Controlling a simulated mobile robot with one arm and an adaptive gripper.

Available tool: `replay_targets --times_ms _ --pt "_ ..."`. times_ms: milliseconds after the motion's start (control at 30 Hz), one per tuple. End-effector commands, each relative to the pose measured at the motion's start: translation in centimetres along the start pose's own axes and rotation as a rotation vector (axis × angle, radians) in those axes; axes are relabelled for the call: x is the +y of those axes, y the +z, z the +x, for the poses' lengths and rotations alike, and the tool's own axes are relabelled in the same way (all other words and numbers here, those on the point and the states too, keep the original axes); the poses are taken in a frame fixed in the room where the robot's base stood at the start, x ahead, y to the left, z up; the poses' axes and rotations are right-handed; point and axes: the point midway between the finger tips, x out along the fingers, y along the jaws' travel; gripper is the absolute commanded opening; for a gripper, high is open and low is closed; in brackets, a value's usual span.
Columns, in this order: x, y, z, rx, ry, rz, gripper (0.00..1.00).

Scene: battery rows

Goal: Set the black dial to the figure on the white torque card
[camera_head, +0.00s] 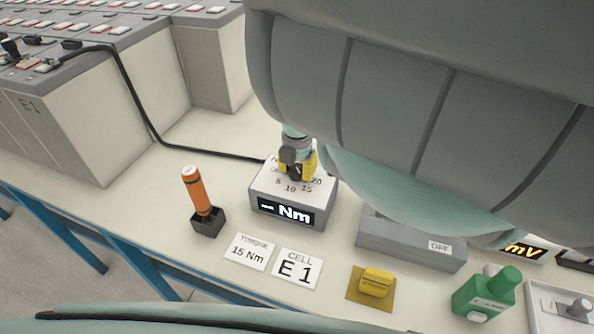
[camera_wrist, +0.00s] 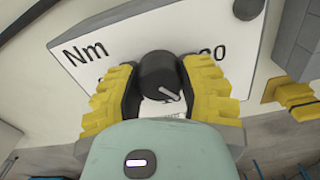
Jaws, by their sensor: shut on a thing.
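The black dial (camera_head: 291,158) sits on top of the grey torque box (camera_head: 265,186), among printed figures; 8, 10, 15 and 20 are readable. It also shows in the wrist view (camera_wrist: 157,72), with a white pointer line towards the lower right. Which figure it points at I cannot tell. My gripper (camera_head: 297,164) has its yellow fingers on either side of the dial, shut on it. The box display (camera_head: 287,212) shows small dashes and "Nm". The white torque card (camera_head: 249,252) reads 15 Nm and lies flat in front of the box.
An orange-handled tool (camera_head: 196,190) stands in a black holder left of the box. An E 1 cell card (camera_head: 297,268), a yellow block (camera_head: 376,282) and a green device (camera_head: 484,296) lie along the front. A black cable (camera_head: 135,103) runs from the battery rows (camera_head: 120,130).

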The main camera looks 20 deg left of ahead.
Motion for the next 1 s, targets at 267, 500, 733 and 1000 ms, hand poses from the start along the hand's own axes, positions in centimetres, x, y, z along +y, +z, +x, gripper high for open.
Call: replay_targets --times_ms 267,500,733,1000 --pt "0.03 0.07 0.07 -0.003 0.001 -0.106 0.03" --pt "0.01 0.06 0.05 -0.002 0.001 -0.132 0.03" --pt "0.01 0.06 0.05 -0.002 0.001 -0.133 0.03" --pt "0.0 0.02 0.05 -0.001 0.001 -0.132 0.59"
